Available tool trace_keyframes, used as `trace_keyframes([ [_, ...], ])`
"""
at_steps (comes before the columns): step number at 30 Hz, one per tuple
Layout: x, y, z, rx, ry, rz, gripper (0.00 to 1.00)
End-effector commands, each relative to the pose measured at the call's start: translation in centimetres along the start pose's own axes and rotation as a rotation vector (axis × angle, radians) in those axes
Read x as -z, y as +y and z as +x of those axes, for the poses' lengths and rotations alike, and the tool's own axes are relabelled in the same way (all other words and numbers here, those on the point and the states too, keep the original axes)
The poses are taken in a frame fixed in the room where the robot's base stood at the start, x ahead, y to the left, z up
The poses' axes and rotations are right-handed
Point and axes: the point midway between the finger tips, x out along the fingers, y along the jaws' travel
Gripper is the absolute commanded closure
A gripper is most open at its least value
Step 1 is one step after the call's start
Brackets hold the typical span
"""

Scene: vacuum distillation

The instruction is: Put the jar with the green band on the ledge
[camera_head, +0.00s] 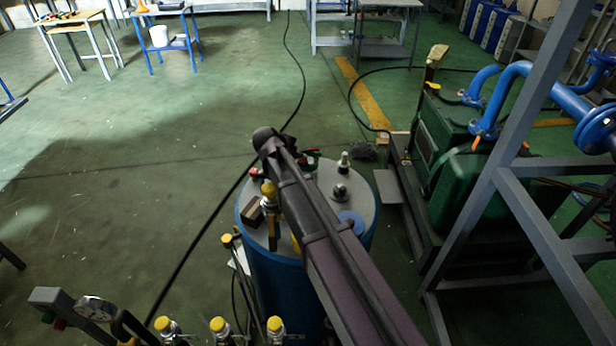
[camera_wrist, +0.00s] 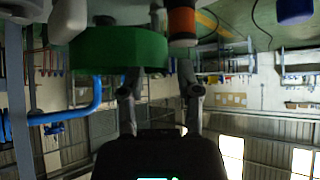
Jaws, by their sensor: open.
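In the wrist view, which looks upside down, a broad, rounded bright green shape (camera_wrist: 118,48) fills the upper left centre. It may be the jar's green band; the rest of it is not clear. My gripper (camera_wrist: 158,78) is open, with two dark fingers apart and nothing seen held between them. The left finger's tip overlaps the green shape's edge; I cannot tell if they touch. An orange-banded cylinder (camera_wrist: 181,22) is just right of the green shape. In the head view my arm hides the gripper's surroundings, and no green-banded jar or ledge can be made out for certain.
A blue tank with a grey lid (camera_head: 362,206) stands under my arm, with valves, a yellow-topped fitting (camera_head: 269,190) and a brown block (camera_head: 252,212) on it. A green machine (camera_head: 465,180) and grey frame (camera_head: 520,200) crowd the right. The floor (camera_head: 130,190) at left is clear.

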Motion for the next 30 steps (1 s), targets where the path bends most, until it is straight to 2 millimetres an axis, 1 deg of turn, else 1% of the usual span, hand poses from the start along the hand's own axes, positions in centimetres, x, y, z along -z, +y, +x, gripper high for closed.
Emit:
trace_keyframes([
  [3,0.00,-0.01,0.25,0.000,0.000,0.000,0.56],
  [18,0.00,-0.04,0.16,0.001,0.000,-0.001,0.56],
  [19,0.00,-0.04,0.16,0.001,0.000,-0.001,0.59],
  [20,-0.01,-0.04,0.16,0.001,0.000,-0.001,0.68],
  [21,-0.01,-0.05,0.16,0.001,0.000,-0.001,0.80],
  [23,-0.01,-0.06,0.16,0.001,0.000,-0.001,0.98],
  [24,-0.01,-0.06,0.15,0.001,0.000,-0.001,1.00],
  [30,-0.01,-0.06,0.14,0.001,0.001,-0.002,1.00],
])
